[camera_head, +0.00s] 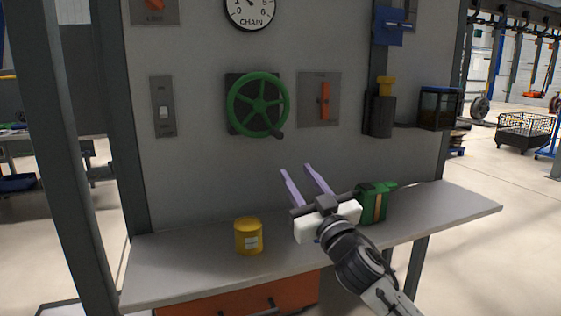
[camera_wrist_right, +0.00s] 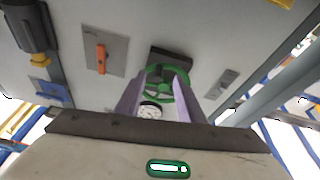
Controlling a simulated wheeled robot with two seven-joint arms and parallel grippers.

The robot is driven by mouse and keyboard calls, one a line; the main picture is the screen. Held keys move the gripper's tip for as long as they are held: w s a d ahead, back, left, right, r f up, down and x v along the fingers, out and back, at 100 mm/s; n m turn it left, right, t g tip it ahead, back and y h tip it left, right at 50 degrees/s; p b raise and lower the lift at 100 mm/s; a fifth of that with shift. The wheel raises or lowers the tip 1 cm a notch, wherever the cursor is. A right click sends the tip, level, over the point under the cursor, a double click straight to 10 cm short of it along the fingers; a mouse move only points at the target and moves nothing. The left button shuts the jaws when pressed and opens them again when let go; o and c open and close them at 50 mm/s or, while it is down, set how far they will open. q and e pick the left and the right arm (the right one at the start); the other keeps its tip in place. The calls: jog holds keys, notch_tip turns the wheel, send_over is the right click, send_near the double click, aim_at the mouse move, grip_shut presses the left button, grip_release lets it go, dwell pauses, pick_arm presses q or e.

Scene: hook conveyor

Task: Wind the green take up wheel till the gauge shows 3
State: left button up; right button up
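The green take up wheel (camera_head: 258,104) is a spoked handwheel on a dark plate on the grey panel. A dark knob shows at its lower right rim. The white round gauge marked CHAIN (camera_head: 249,12) is above it, cut by the top edge, so I cannot read its needle surely. My right gripper (camera_head: 294,169) is open and empty, its two purple fingers apart, below the wheel and not touching it. In the right wrist view the wheel (camera_wrist_right: 168,82) and the gauge (camera_wrist_right: 150,111) show between and beyond the fingers. My left gripper is out of view.
An orange lever (camera_head: 325,100) is right of the wheel and a white switch (camera_head: 163,112) left. A yellow can (camera_head: 248,237) and a green object (camera_head: 372,205) stand on the shelf (camera_head: 185,262). A dark cylinder with yellow top (camera_head: 382,112) hangs further right.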

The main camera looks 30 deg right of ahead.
aim_at(281, 137)
jog(key=shift+n+t+y, duration=0.3)
jog(key=shift+t+y, duration=0.1)
jog(key=x, duration=0.4)
jog(key=r+x, duration=0.1)
jog(key=x, duration=0.3)
jog(key=s+r+x, duration=0.1)
jog(key=x, duration=0.3)
jog(key=shift+r+p, duration=0.2)
jog(key=shift+p, duration=0.15)
grip_shut()
